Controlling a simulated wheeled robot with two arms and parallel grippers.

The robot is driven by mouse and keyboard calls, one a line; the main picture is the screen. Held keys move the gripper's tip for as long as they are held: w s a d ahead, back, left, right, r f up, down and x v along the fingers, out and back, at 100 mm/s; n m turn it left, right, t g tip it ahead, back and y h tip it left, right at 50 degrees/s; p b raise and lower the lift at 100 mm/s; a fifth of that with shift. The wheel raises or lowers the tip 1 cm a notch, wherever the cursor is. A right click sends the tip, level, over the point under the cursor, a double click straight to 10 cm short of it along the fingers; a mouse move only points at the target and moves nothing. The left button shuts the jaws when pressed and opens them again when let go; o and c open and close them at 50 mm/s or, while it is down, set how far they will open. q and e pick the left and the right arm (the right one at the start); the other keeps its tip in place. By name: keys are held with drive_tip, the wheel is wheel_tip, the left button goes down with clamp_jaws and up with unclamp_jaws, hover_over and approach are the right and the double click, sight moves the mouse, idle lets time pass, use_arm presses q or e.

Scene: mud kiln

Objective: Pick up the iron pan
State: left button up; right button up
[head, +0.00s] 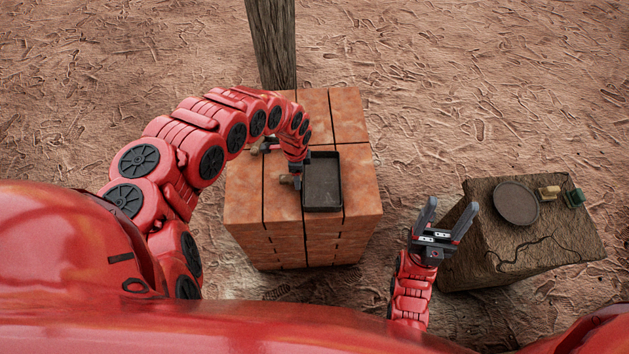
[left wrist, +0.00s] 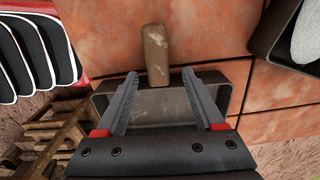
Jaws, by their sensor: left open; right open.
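A dark rectangular iron pan (head: 322,182) lies on top of the brick stack, with a short wooden handle (head: 287,179) at its left side. My left arm arches over the stack and ends beside the pan. Its gripper is largely hidden in the head view. In the left wrist view my left gripper (left wrist: 159,73) is open, with nothing between its fingers. A wooden handle (left wrist: 156,55) lies just ahead of the fingertips, and a dark metal box shape (left wrist: 165,105) shows behind the fingers. My right gripper (head: 452,203) is open and empty, right of the stack.
A stump (head: 480,235) at right holds a round dark plate (head: 516,203), a yellowish block (head: 548,192) and a green item (head: 574,197). A dark rim (left wrist: 275,30) shows at upper right.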

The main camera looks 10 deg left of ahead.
sight(310, 181)
use_arm(q)
wheel_tip(310, 181, down, 2)
drive_tip(key=shift+d+f, duration=0.1)
drive_tip(key=shift+d, duration=0.05)
drive_tip(key=shift+s+f, duration=0.1)
drive_tip(key=shift+f, duration=0.2)
clamp_jaws()
idle(1.2)
